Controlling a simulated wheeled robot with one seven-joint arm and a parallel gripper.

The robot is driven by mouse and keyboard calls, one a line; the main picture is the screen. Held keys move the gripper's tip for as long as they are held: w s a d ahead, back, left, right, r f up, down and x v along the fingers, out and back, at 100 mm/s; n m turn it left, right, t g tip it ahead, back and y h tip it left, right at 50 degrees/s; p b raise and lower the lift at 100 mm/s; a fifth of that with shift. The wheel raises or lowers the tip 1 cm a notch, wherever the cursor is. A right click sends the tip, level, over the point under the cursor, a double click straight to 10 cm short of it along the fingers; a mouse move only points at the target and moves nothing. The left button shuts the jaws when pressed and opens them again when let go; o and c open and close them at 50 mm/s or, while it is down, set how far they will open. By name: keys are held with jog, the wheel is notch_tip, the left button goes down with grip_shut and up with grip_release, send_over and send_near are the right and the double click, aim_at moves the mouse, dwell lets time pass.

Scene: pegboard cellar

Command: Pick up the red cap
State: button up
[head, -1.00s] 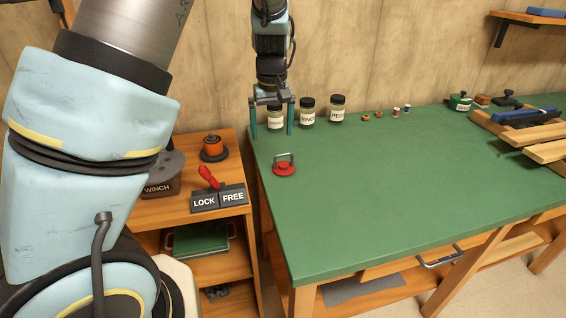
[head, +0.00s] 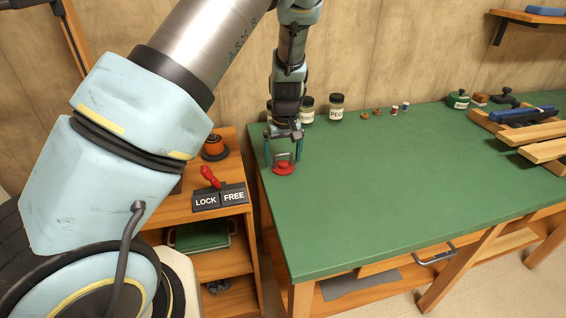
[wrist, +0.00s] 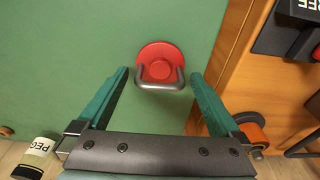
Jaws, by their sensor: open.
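The red cap (head: 284,168) is a round red disc with a grey metal loop handle on top. It lies on the green bench top near its left edge. In the wrist view the red cap (wrist: 160,58) is at the upper middle, with its handle towards my gripper. My gripper (head: 283,158) points down at the cap, with one teal finger to each side of the handle. In the wrist view my gripper (wrist: 158,75) is open and empty, its fingertips spread wider than the handle. I cannot tell whether the fingers touch the bench.
Labelled jars (head: 337,108) stand at the back of the green bench (head: 400,190), partly behind my arm. A lower shelf unit with a LOCK/FREE lever (head: 210,178) stands to the left. Wooden slats (head: 540,135) lie far right. The bench middle is clear.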

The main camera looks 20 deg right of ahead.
jog(key=shift+f, duration=0.4)
jog(key=c, duration=1.3)
jog(key=shift+o, duration=0.2)
jog(key=shift+r, duration=0.1)
